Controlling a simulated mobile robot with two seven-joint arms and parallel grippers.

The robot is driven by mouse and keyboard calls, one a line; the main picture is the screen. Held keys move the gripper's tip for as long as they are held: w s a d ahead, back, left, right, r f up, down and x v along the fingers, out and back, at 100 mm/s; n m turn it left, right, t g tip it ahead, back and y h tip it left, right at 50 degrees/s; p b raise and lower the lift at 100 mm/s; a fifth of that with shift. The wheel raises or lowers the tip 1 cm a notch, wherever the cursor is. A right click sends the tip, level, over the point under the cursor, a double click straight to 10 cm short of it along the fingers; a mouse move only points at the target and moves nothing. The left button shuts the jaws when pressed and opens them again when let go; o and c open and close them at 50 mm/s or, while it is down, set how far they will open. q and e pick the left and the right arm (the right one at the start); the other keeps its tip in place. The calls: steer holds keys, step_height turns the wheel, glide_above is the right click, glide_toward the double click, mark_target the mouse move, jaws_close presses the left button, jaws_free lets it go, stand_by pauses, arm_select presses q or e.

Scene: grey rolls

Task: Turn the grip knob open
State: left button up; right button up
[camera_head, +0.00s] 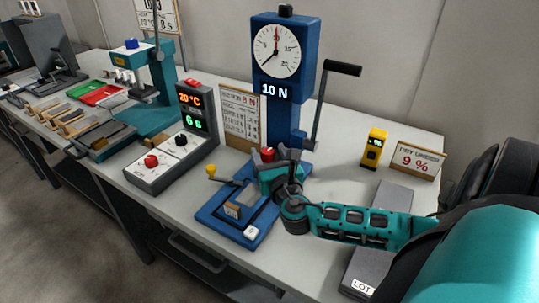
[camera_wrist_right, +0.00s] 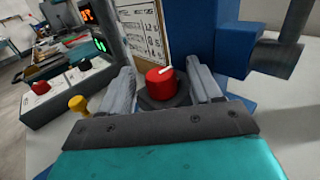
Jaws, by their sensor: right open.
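The red grip knob (camera_head: 268,154) sits at the base of the blue tester (camera_head: 283,60). In the right wrist view the knob (camera_wrist_right: 160,84) is a red cylinder with a white mark on top, standing on a dark round base. My right gripper (camera_head: 275,168) is at the knob. In the wrist view its two pale fingers (camera_wrist_right: 160,80) stand open on either side of the knob, with visible gaps between fingers and knob. The tester's dial shows near zero and its display reads 10 N. My left gripper is not in view.
A crank handle (camera_head: 335,85) rises at the tester's right. A yellow knob (camera_head: 211,170) stands left of the blue base plate. A control box (camera_head: 170,160) and a printed card (camera_head: 240,115) are nearby. A yellow meter (camera_head: 374,148) stands to the right.

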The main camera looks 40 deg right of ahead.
steer(key=shift+c, duration=0.2)
steer(key=c, duration=1)
